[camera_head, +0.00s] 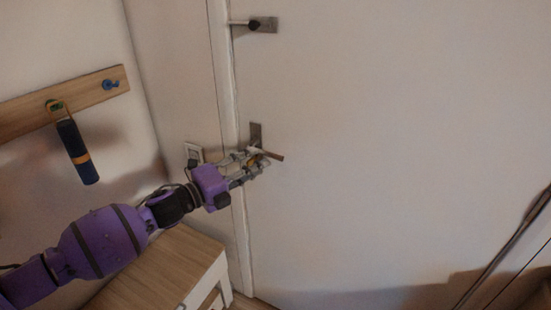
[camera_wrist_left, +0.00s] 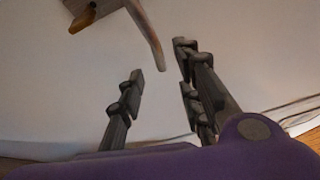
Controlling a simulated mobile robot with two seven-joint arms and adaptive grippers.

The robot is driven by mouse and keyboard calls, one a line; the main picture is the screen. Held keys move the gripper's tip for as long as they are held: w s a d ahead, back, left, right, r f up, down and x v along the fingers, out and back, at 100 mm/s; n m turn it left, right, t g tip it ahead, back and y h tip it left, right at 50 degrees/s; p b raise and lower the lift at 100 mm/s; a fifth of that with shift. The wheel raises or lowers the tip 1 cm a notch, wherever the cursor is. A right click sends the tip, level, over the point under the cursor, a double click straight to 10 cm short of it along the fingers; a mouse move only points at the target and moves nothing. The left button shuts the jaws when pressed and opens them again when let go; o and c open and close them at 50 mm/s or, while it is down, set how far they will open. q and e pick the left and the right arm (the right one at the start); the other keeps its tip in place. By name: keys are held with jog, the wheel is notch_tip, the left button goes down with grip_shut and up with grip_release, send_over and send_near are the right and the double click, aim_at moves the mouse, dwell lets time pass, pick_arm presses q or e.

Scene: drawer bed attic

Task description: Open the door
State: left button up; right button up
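The white door (camera_head: 390,150) fills most of the head view and appears shut against its frame on the left. Its lever handle (camera_head: 275,156) sticks out to the right from a dark metal plate (camera_head: 256,132). My left gripper (camera_head: 259,162) is at the handle, partly covering it. In the left wrist view my left gripper (camera_wrist_left: 159,72) is open, with its fingers apart. The brown handle lever (camera_wrist_left: 146,32) comes down from the top, its free end near the gap between the fingertips. I see no grip on it. My right gripper is not in view.
A small latch (camera_head: 263,24) sits higher on the door. A wooden rack (camera_head: 100,88) with a hanging dark blue item (camera_head: 78,152) is on the left wall. A wooden-topped cabinet (camera_head: 165,268) stands below my left arm. A dark bar (camera_head: 505,245) crosses the lower right.

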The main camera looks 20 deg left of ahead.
aim_at(275, 157)
pick_arm(q)
jog(key=x, duration=0.7)
jog(key=shift+w+d, duration=0.15)
jog(key=shift+w, duration=0.2)
jog(key=shift+c, duration=0.5)
grip_shut()
